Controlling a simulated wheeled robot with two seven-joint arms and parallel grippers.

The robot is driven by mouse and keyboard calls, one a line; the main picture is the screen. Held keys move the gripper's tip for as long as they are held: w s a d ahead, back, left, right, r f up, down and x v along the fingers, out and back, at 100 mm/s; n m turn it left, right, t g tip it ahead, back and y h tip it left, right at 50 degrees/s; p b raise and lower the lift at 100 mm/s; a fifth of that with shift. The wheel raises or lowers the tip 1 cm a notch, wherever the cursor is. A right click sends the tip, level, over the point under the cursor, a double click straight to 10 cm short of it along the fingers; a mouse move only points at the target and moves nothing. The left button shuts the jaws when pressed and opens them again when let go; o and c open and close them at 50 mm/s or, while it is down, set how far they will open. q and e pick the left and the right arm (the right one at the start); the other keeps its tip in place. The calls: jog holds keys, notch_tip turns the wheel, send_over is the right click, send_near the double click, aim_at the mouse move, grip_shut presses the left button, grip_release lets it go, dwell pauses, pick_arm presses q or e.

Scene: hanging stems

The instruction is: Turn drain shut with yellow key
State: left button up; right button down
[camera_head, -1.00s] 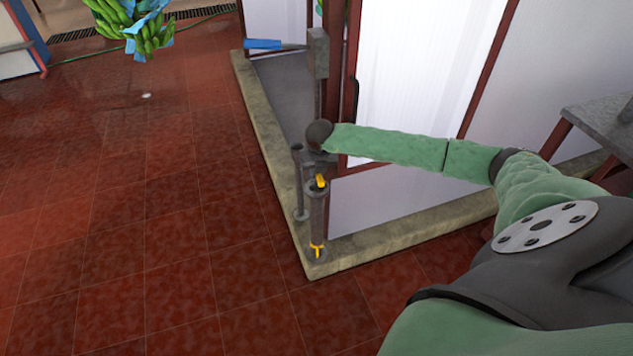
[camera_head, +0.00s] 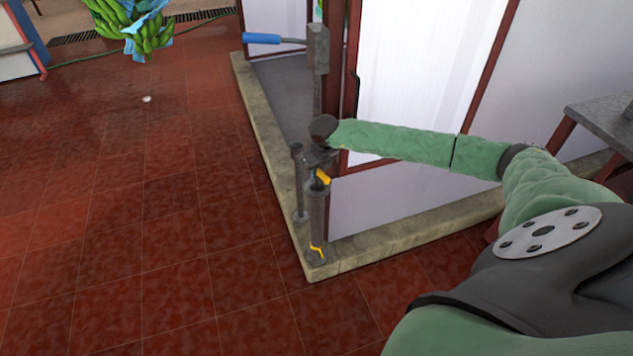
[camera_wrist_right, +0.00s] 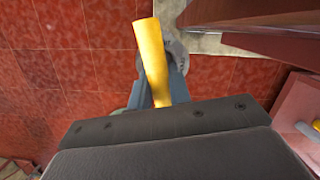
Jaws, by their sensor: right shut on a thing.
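In the right wrist view the yellow key (camera_wrist_right: 152,58) sticks out from the gripper over grey parts. A yellow forked piece (camera_head: 317,249) shows at the foot of the grey cylinder (camera_head: 316,212); whether it belongs to the key or the drain I cannot tell. The drain itself is not clear. My left gripper is out of view.
A thin grey post (camera_head: 299,185) stands just left of the cylinder. A blue-handled lever (camera_head: 262,38) juts left from a grey post behind. A concrete curb (camera_head: 400,228) and white panels lie right. A banana bunch (camera_head: 135,25) hangs far left. The red tiled floor (camera_head: 130,230) is mostly clear.

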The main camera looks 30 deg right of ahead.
jog(key=shift+n, duration=0.3)
jog(key=c, duration=0.8)
grip_release()
jog(key=shift+c, duration=0.2)
jog(key=shift+r, duration=0.15)
jog(key=shift+r+p, duration=1.5)
jog(key=shift+r, duration=2.6)
